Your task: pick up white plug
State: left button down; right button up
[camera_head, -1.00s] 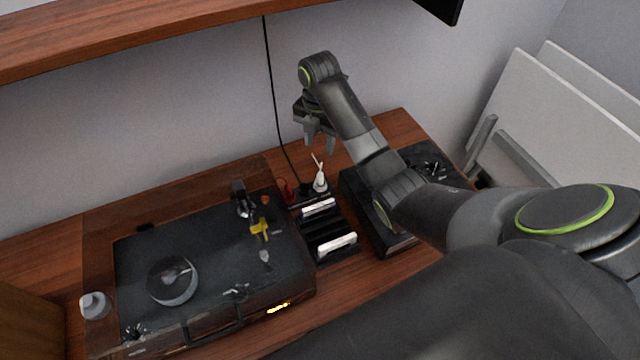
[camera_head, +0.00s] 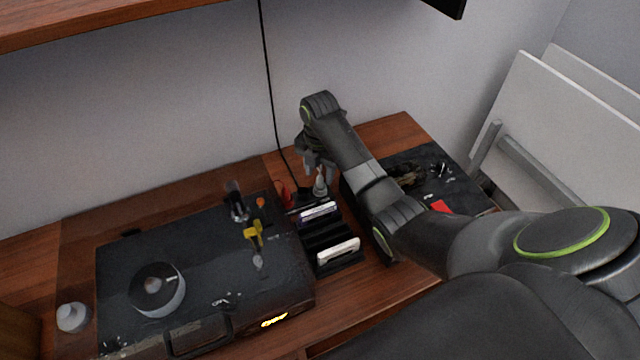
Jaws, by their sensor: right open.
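The white plug (camera_head: 320,188) stands upright at the back end of the black slotted rack, and its upper part is hidden by my gripper. My right gripper (camera_head: 321,177) points down from above, with its fingers at the plug's top. It is open, and I cannot tell whether the fingers touch the plug. My left gripper is not in view.
A black turntable-like box (camera_head: 205,262) fills the left of the wooden table. The black rack (camera_head: 328,235) holds white-edged items. A black cable (camera_head: 270,90) hangs behind. A grey-white knob (camera_head: 72,317) sits far left.

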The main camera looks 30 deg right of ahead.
aim_at(320, 178)
notch_tip(320, 178, down, 3)
jog(key=shift+d+f, duration=0.1)
jog(key=shift+f, duration=0.05)
jog(key=shift+c, duration=0.2)
grip_shut()
jog(key=shift+w, duration=0.1)
notch_tip(320, 178, up, 7)
jog(key=shift+r+b, duration=0.15)
jog(key=shift+b, duration=0.2)
jog(key=shift+r+p, duration=0.6)
jog(key=shift+r, duration=0.2)
jog(key=shift+r+p, duration=0.55)
jog(key=shift+r, duration=0.1)
